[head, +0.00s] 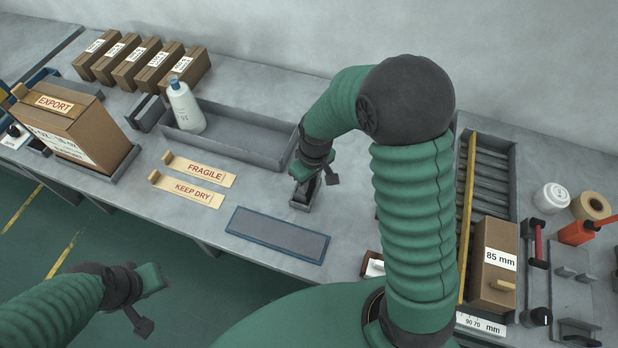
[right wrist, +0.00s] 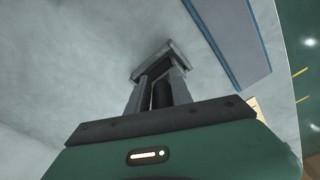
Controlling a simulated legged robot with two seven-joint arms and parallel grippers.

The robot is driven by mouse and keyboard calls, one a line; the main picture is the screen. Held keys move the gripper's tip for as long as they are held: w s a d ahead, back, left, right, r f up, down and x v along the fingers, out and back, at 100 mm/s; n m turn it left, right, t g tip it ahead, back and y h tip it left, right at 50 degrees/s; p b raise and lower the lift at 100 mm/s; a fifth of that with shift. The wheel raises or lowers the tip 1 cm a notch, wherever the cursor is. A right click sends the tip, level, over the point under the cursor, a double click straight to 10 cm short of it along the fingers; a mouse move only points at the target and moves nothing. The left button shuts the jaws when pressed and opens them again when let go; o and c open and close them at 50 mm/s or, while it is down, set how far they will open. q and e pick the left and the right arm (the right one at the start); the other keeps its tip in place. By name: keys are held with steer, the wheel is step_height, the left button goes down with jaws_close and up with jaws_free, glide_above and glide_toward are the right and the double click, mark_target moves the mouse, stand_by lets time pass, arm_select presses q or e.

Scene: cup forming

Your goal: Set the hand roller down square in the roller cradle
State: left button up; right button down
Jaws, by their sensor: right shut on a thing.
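My right gripper (head: 304,190) reaches down to the bench in the middle of the head view. It is shut on a dark upright piece, which I take for the hand roller's black handle (right wrist: 162,93), seen between the fingers in the right wrist view. A small grey rectangular piece (right wrist: 152,60) lies at the fingertips. It looks like the roller cradle, but I cannot tell whether the roller touches it or sits square, as the fingers hide the lower end. My left gripper (head: 152,284) hangs over the floor at the lower left; its jaws are unclear.
A blue-edged dark mat (head: 278,235) lies just in front of the right gripper. A grey tray (head: 240,148) with a white bottle (head: 184,106) stands behind. FRAGILE and KEEP DRY labels (head: 198,170) lie left.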

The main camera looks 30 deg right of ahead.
mark_target(314, 197)
steer(key=shift+d+f, duration=0.15)
steer(key=shift+f, duration=0.3)
steer(key=c, duration=1.1)
jaws_free()
steer(key=shift+o, duration=0.2)
step_height(314, 197, up, 17)
steer(key=s+p, duration=0.1)
steer(key=shift+s+d+f, duration=0.2)
steer(key=shift+s, duration=0.1)
steer(key=s+a+f+m+t, duration=0.1)
steer(key=s+a+f, duration=0.3)
steer(key=s+f, duration=0.4)
steer(key=shift+s+f+m, duration=0.25)
steer(key=shift+f+m, duration=0.15)
steer(key=shift+m, duration=0.5)
